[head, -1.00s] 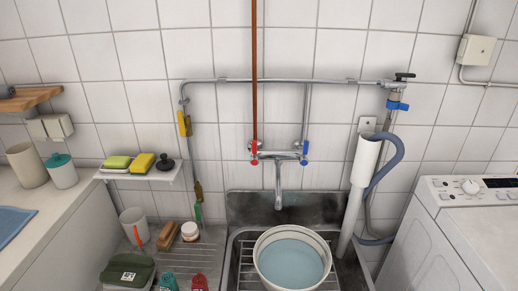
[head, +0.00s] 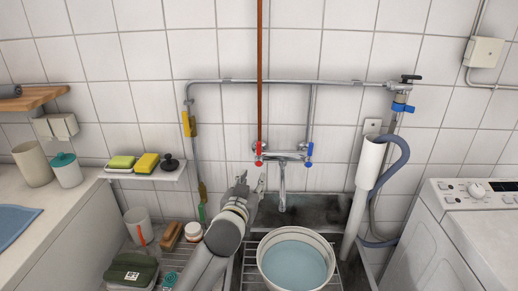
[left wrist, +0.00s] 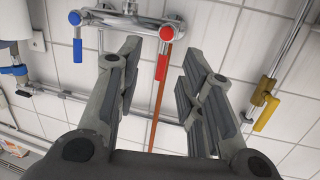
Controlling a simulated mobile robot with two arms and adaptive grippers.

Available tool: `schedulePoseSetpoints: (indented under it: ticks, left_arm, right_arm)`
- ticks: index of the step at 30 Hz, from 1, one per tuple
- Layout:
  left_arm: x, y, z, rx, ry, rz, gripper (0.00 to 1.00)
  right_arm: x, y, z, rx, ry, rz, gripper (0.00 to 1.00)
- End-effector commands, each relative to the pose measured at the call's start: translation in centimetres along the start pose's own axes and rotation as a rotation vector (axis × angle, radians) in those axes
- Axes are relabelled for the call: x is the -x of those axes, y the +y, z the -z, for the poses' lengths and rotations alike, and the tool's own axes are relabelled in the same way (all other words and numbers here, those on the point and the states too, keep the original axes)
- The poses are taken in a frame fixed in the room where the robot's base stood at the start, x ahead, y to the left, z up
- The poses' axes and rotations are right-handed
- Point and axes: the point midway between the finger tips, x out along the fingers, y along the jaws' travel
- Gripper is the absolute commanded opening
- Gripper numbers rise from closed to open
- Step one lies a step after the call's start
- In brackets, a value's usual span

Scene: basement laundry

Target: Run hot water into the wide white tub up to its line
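The wide white tub (head: 292,230) stands on a rack in the sink and holds pale blue water; I cannot make out its line. The wall tap's spout (head: 282,188) hangs above the tub's far side; no stream is clear. My left gripper (head: 252,182) is raised below and slightly left of the red lever, empty. In the left wrist view it (left wrist: 160,88) is open, with the red lever (left wrist: 163,66) seen between its fingers, apparently untouched. My right gripper is out of view.
A rust-brown pipe (head: 260,70) runs up behind the red lever. A white standpipe (head: 367,165) with a grey-blue hose stands right of the sink, beside the washing machine (head: 450,225). A sponge shelf (head: 145,174) is at left.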

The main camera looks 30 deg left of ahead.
Motion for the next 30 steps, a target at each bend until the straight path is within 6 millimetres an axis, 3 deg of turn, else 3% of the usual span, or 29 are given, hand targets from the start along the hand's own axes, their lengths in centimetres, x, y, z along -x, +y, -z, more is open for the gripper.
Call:
schedulePoseSetpoints:
  ticks: [1,3,6,11,24,30]
  left_arm:
    - [-0.8,-0.5,1.8,0.012,0.052,0.008,0.35]
    - [-1.4,-0.9,3.3,0.025,0.096,0.012,0.35]
    - [-2.0,-1.1,4.2,0.030,0.123,0.014,0.35]
    - [-3.6,-1.2,4.5,0.030,0.123,0.014,0.35]
    - [-10.5,-1.2,5.2,0.030,0.119,0.013,0.35]
    - [-12.0,-1.2,5.3,0.029,0.120,0.013,0.35]
  right_arm:
    - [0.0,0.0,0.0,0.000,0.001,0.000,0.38]
    - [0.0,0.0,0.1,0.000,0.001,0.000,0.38]
    - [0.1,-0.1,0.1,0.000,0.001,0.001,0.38]
    - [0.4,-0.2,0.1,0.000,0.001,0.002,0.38]
    - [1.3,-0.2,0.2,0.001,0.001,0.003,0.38]
    - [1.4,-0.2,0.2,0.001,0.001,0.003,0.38]
